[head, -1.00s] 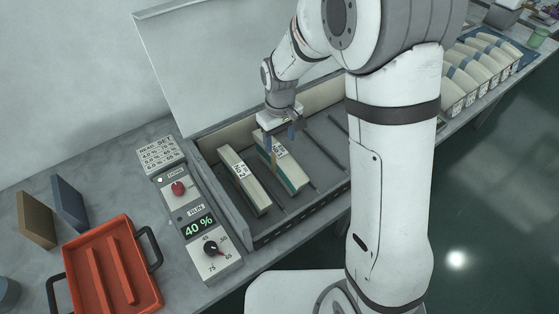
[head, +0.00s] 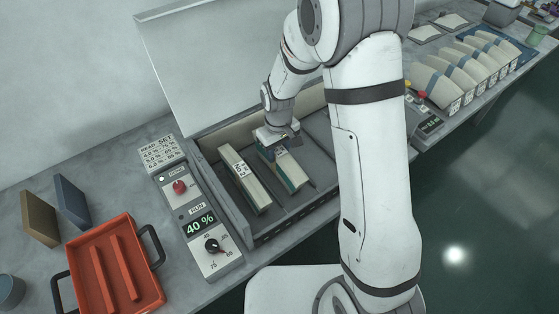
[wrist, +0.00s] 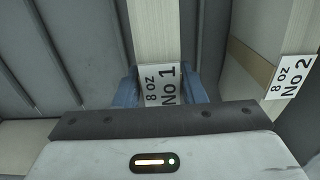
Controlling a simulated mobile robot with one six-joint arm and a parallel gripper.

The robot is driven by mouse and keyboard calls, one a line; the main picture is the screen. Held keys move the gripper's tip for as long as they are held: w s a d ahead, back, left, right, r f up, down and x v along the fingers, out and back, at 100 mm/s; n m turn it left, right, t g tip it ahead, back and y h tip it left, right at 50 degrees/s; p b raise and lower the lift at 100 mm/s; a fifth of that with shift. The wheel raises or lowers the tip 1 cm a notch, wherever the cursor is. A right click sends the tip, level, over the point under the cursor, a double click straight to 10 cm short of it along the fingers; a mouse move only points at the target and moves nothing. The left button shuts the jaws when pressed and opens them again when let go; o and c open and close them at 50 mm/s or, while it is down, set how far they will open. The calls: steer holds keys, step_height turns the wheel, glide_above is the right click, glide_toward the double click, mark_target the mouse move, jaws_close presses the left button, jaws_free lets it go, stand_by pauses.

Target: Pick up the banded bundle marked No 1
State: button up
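The bundle marked No 1 (wrist: 156,40) is pale and long, with a white "8 oz No 1" label (wrist: 163,85) in the wrist view. It lies in the open long box; in the head view it is the right bundle (head: 293,174). My gripper (wrist: 162,90) is low over it, with one blue finger on each side of the labelled part. The fingers are close to its sides; firm contact is not clear. In the head view my gripper (head: 280,146) hides its far part. The bundle marked No 2 (wrist: 305,35) lies beside it, left in the head view (head: 240,178).
The box's raised lid (head: 215,60) stands behind. A control panel (head: 200,225) reading 40 % and a red tray (head: 110,262) are to the left. More banded bundles (head: 470,70) stand at the far right.

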jaws_close()
stand_by(0.6)
